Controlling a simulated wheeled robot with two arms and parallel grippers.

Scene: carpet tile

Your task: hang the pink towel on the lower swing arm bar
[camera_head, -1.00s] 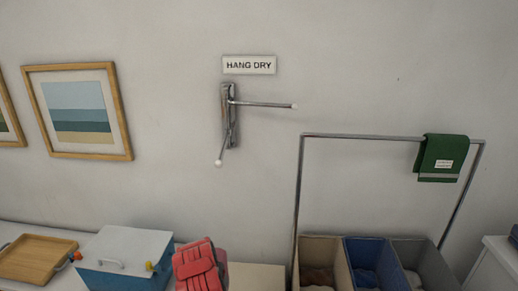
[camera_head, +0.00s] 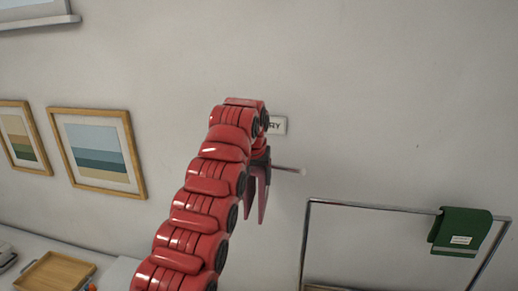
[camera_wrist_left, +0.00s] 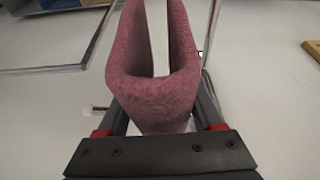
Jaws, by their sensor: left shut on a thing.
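The pink towel (camera_wrist_left: 155,95) hangs folded in a U shape between the fingers of my left gripper (camera_head: 260,160), which is shut on it. In the head view the towel (camera_head: 263,200) hangs below the gripper, partly behind my red arm. The upper swing arm bar (camera_head: 288,169) sticks out to the right of the gripper, ending in a white tip. My arm hides the wall bracket and the lower bar in the head view. In the left wrist view a white-tipped bar (camera_wrist_left: 98,108) shows left of the gripper. I cannot tell whether the towel touches a bar.
A metal rail frame (camera_head: 370,206) stands at right with a green towel (camera_head: 461,231) over it. Framed pictures (camera_head: 97,153) hang at left. A wooden tray (camera_head: 57,274) lies at the lower left. The HANG DRY sign (camera_head: 278,125) is mostly covered. The wall at upper right is bare.

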